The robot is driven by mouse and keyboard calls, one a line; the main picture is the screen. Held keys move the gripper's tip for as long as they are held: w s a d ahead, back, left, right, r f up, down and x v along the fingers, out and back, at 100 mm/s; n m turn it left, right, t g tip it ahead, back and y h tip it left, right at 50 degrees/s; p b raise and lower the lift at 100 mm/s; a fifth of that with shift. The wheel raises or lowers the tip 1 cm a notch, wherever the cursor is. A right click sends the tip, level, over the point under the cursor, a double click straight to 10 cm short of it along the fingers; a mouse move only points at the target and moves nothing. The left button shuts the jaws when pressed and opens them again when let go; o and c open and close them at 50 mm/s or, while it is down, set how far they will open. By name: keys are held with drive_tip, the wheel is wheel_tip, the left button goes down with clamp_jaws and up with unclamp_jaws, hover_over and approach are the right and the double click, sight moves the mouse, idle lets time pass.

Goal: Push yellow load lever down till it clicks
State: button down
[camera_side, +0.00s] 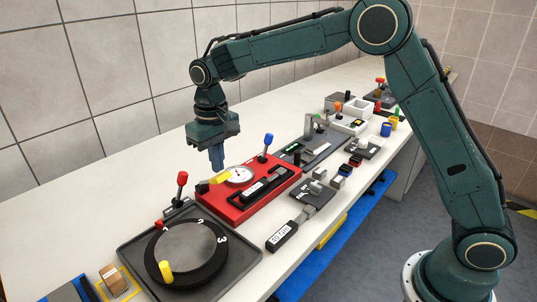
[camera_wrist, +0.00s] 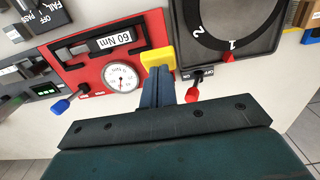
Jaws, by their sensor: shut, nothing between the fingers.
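The yellow load lever (camera_side: 221,178) sticks out at the left end of the red torque fixture (camera_side: 262,203). It also shows in the wrist view (camera_wrist: 157,53), beside the dial gauge (camera_wrist: 122,78). My gripper (camera_side: 217,168) points down just above the lever, its fingers shut together and empty. In the wrist view the fingertips (camera_wrist: 158,72) overlap the lever's near edge. I cannot tell whether they touch it. The gauge also shows in the side view (camera_side: 238,175). A "60 Nm" label (camera_wrist: 114,40) lies on the fixture.
A blue-knobbed lever (camera_side: 268,140) stands on the fixture's far side. A red-knobbed lever (camera_side: 182,179) stands close left of my gripper, by the black round dial (camera_side: 188,253) with a yellow peg (camera_side: 166,271). Several other devices line the bench to the right.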

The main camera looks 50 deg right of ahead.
drive_tip(key=shift+r, duration=0.2)
wheel_tip(320, 180, up, 7)
drive_tip(key=shift+f, duration=0.15)
idle(0.9)
drive_tip(key=s+d+r+t, duration=0.2)
drive_tip(key=s+d+r, duration=0.2)
drive_tip(key=s, duration=0.4)
drive_tip(key=s+d+r+t, duration=0.1)
drive_tip(key=s+d+r, duration=0.3)
drive_tip(key=s, duration=0.5)
drive_tip(key=s+d+f+t, duration=0.1)
drive_tip(key=s+d+f, duration=0.1)
drive_tip(key=s, duration=0.6)
drive_tip(key=s+d+f+t, duration=0.1)
drive_tip(key=s+d+f, duration=0.1)
drive_tip(key=s, duration=0.5)
drive_tip(key=shift+s+f+t, duration=0.3)
drive_tip(key=shift+s+f, duration=0.1)
drive_tip(key=shift+f, duration=0.3)
